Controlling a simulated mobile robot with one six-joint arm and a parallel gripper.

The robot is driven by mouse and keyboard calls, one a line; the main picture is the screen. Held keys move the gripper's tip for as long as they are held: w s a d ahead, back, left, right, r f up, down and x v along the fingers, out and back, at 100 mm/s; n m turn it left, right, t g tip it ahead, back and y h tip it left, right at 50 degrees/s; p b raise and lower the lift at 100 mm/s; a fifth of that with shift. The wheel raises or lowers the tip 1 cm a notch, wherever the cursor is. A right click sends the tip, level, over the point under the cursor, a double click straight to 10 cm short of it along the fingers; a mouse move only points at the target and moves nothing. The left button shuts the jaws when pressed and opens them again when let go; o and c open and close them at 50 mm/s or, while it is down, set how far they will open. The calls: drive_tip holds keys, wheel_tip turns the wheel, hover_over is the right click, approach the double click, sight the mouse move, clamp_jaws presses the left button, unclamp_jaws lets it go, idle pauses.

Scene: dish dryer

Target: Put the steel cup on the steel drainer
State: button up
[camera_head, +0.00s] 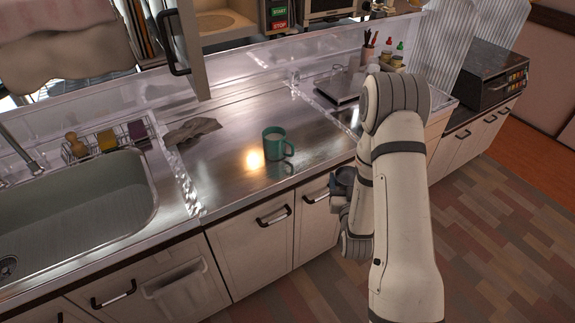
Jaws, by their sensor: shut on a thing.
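My gripper (341,193) is partly hidden by my own arm, in front of the counter's front edge and above the floor. It is shut on a small dark grey metallic cup (343,177), which looks like the steel cup. The cup's lower part and the finger contact are hard to make out. I cannot pick out the steel drainer for sure. A small wire rack (104,141) holding a brush and sponge-like items stands behind the sink, at the left.
The sink (95,205) is at the left. An open cabinet door (183,45) hangs above. A dark oven (490,75) stands at the right.

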drive_tip(key=w+a+r+n+g+y+p, duration=0.25)
drive_tip(key=w+a+r+y, duration=0.2)
drive_tip(key=a+r, duration=0.6)
drive_tip(key=w+a+r+n+g+y+p, duration=0.1)
drive_tip(key=w+a+r+n+y, duration=0.35)
drive_tip(key=a+r, duration=0.65)
wheel_tip(320, 180, down, 7)
drive_tip(key=d, duration=0.2)
drive_tip(key=shift+d+y+p, duration=0.3)
drive_tip(key=shift+d, duration=0.1)
drive_tip(key=shift+f+t+b, duration=0.25)
drive_tip(key=shift+f+b, duration=0.35)
drive_tip(key=shift+b, duration=0.45)
drive_tip(key=o, duration=1.1)
drive_tip(key=shift+c, duration=0.2)
drive_tip(key=shift+r, duration=0.15)
